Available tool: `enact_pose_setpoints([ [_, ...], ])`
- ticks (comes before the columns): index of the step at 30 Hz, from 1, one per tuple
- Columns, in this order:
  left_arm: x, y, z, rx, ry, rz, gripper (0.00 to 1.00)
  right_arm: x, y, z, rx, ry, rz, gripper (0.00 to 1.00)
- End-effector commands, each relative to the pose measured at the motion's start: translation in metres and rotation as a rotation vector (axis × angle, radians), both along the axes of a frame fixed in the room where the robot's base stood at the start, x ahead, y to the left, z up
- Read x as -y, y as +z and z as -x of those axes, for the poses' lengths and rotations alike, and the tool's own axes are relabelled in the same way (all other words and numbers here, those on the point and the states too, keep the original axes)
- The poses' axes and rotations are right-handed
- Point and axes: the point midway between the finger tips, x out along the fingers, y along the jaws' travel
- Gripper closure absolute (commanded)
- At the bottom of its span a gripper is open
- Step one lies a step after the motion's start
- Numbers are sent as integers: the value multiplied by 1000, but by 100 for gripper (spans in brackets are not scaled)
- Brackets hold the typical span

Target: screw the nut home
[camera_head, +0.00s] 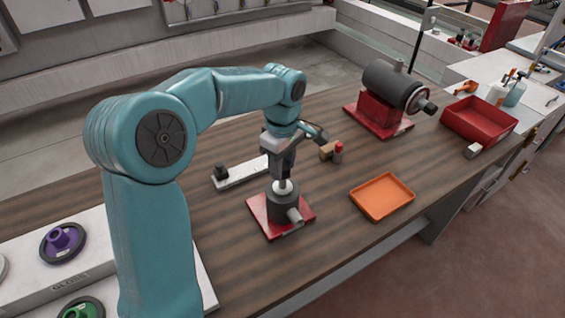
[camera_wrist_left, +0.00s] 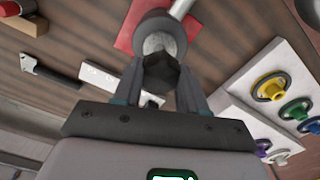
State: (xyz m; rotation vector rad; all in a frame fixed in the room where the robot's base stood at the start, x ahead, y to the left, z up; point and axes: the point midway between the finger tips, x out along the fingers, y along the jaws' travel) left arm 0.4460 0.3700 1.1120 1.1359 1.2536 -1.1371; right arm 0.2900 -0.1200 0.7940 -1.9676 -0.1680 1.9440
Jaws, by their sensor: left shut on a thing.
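My left gripper (camera_head: 284,177) points down over a dark cylindrical spindle housing (camera_head: 281,205) on a red base plate (camera_head: 262,217). In the left wrist view the fingers (camera_wrist_left: 162,88) are closed around a dark six-sided nut (camera_wrist_left: 161,73). A light metal shaft end (camera_wrist_left: 157,43) shows just beyond the nut, in line with it. The housing also shows in the wrist view (camera_wrist_left: 154,22). In the head view the fingers hide the nut. How far the nut sits on the thread cannot be told. My right gripper is out of view.
An orange tray (camera_head: 382,209) lies to the right. A grey motor (camera_head: 389,86) and red bin (camera_head: 479,119) stand farther right. A white wheel rack (camera_head: 83,275) is front left.

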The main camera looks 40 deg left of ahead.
Motion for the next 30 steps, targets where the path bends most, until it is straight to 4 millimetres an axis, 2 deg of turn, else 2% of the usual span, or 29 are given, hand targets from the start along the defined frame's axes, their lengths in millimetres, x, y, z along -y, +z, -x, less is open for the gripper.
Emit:
enact_pose_setpoints([
  [18,0,1,0,-1,-1142,0,95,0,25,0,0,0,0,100],
  [19,0,-1,0,0,-1129,0,49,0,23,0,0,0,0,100],
  [21,0,-1,0,0,-1125,-1,29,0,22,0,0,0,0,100],
  [30,0,2,0,0,-1122,-1,29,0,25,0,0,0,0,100],
])
